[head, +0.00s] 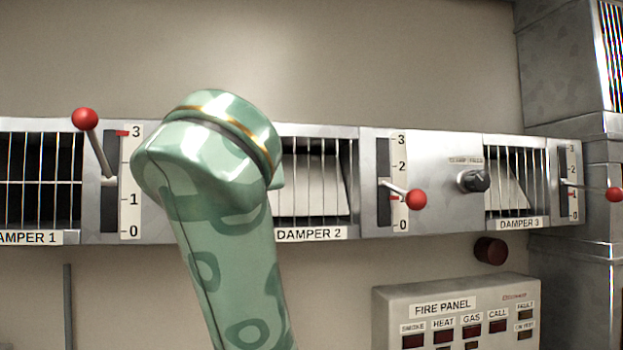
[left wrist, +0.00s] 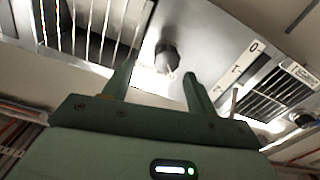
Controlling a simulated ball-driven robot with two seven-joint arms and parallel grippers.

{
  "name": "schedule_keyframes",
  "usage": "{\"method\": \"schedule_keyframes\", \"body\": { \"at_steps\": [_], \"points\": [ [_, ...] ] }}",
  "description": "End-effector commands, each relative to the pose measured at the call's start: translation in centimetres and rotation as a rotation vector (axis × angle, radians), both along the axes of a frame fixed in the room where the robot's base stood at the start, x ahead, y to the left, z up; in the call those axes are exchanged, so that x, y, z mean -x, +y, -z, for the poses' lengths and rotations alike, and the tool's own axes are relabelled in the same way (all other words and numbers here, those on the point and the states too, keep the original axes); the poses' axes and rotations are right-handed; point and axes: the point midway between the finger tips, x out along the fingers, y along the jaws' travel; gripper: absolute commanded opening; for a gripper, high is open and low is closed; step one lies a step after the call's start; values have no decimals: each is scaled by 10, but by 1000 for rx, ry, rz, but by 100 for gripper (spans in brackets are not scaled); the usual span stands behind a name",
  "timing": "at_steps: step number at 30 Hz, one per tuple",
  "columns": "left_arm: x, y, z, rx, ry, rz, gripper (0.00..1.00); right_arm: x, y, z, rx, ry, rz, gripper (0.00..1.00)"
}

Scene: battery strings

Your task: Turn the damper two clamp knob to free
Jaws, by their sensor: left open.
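In the head view a dark clamp knob (head: 474,181) sits on the grey panel between the damper two lever (head: 408,194) and the damper three grille, under a small label. Its pointer setting is too small to read. In the left wrist view a dark knob (left wrist: 167,57) shows beyond the fingers, between a grille and a lever scale; I cannot tell which damper it serves. My left gripper (left wrist: 158,76) is open and empty, its fingertips short of that knob. In the head view my arm hides the gripper and the panel left of damper two. My right gripper is out of view.
The damper one lever (head: 86,120) stands up on the left, and the damper three lever (head: 612,194) sticks out on the right. A fire panel (head: 456,295) and a dark red round part (head: 490,250) are below. Metal ducting (head: 566,60) rises at the right.

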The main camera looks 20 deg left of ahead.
Motion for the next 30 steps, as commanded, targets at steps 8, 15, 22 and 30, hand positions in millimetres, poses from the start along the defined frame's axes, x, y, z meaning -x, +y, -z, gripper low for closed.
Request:
{"method": "schedule_keyframes", "body": {
  "at_steps": [8,15,22,30],
  "points": [
    [-44,28,-2,-3,3,-4,57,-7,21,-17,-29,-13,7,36],
    [-54,34,0,1,2,0,57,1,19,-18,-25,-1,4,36],
    [-54,33,1,0,1,1,46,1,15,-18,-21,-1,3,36],
    [-54,33,0,0,1,0,14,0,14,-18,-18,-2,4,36]
  ]
}}
